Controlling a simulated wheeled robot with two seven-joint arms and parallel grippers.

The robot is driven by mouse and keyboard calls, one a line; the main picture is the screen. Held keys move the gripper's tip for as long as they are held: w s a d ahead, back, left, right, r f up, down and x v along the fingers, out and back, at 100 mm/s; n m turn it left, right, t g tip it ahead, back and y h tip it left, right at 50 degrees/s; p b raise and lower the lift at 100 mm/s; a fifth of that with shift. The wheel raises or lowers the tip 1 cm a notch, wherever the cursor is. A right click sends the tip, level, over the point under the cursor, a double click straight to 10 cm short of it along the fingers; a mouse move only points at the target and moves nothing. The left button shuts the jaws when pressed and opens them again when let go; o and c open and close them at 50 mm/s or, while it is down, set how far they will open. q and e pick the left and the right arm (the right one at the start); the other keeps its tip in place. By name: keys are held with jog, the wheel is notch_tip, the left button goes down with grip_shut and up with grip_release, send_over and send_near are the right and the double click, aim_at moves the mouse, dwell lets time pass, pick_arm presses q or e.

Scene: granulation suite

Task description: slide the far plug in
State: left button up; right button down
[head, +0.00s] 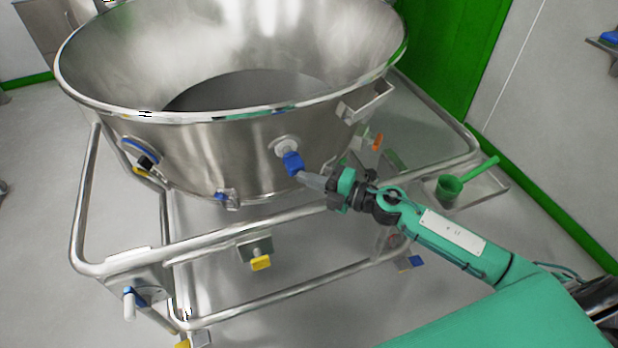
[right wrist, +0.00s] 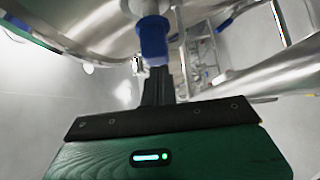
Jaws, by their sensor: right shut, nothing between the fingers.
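A blue plug (head: 293,163) sits at a pale round port (head: 286,146) on the outer wall of the steel bowl (head: 225,145). The plug sticks out toward my right arm; how deep it sits in the port I cannot tell. My right gripper (head: 308,180) is shut and empty, its fingertips at the plug's outer end. In the right wrist view the blue plug (right wrist: 154,40) is straight ahead of the closed fingers (right wrist: 158,85); I cannot tell whether they touch. A second fitting with a black and yellow end (head: 146,164) is on the bowl's left side. My left gripper is not in view.
A tubular steel frame (head: 245,236) surrounds the bowl and runs below my right gripper. A bracket handle (head: 366,101) sticks out from the bowl above it. A green scoop (head: 450,186) lies on a tray at the right. A small blue-and-steel clamp (head: 227,199) is low on the bowl.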

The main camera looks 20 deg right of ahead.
aim_at(305, 167)
dwell(0.3)
jog(key=shift+w, duration=0.3)
jog(key=w, duration=0.3)
jog(key=shift+p, duration=0.35)
jog(key=shift+r, duration=0.1)
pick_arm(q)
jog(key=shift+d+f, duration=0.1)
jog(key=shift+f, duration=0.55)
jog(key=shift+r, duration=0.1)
pick_arm(e)
jog(key=shift+d+r, duration=0.1)
